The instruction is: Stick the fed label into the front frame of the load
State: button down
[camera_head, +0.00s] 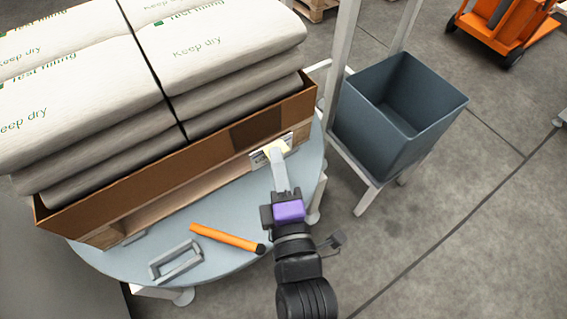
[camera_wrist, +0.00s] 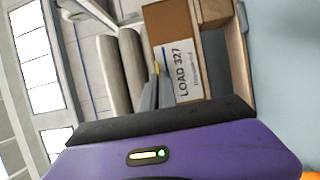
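The load is a stack of white sacks (camera_head: 220,45) within a brown cardboard wall (camera_head: 130,190). A light front frame (camera_head: 262,160) is on the wall's right part. A white label reading "LOAD 327" (camera_wrist: 186,70) lies flat against the brown wall in the wrist view; its frame edges are hard to make out there. My gripper (camera_head: 278,152) reaches to the frame and covers its middle. Its pale grey fingers look close together beside the label in the wrist view (camera_wrist: 153,85). A yellowish patch shows at their tips. I cannot tell whether they pinch the label's edge.
On the round light-blue table (camera_head: 215,258) lie an orange stick with a black end (camera_head: 225,238) and a grey rectangular handle-like frame (camera_head: 175,262). A blue-grey bin (camera_head: 400,110) stands to the right on a pale stand. An orange lift truck (camera_head: 505,30) stands far right.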

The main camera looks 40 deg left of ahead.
aim_at(267, 147)
jog(key=shift+w+a+r+p, duration=0.1)
jog(key=shift+w+a+p, duration=0.2)
jog(key=shift+a+p, duration=0.3)
jog(key=shift+w+a+r+p, duration=0.1)
jog(key=shift+w+a+p, duration=0.15)
jog(key=shift+a+p, duration=0.3)
jog(key=shift+w+a+r+p, duration=0.1)
jog(key=shift+w+a+p, duration=0.2)
jog(key=shift+a+p, duration=0.3)
jog(key=shift+w+a+f, duration=0.1)
jog(key=shift+a+f, duration=0.1)
jog(key=shift+a, duration=0.05)
jog(key=shift+w+a+f, duration=0.1)
jog(key=shift+w+a, duration=0.15)
jog(key=shift+a, duration=0.5)
jog(key=shift+w+d, duration=0.1)
jog(key=shift+w, duration=0.05)
jog(key=shift+w+a, duration=0.15)
jog(key=shift+a, duration=0.15)
jog(key=c, duration=1.6)
grip_release()
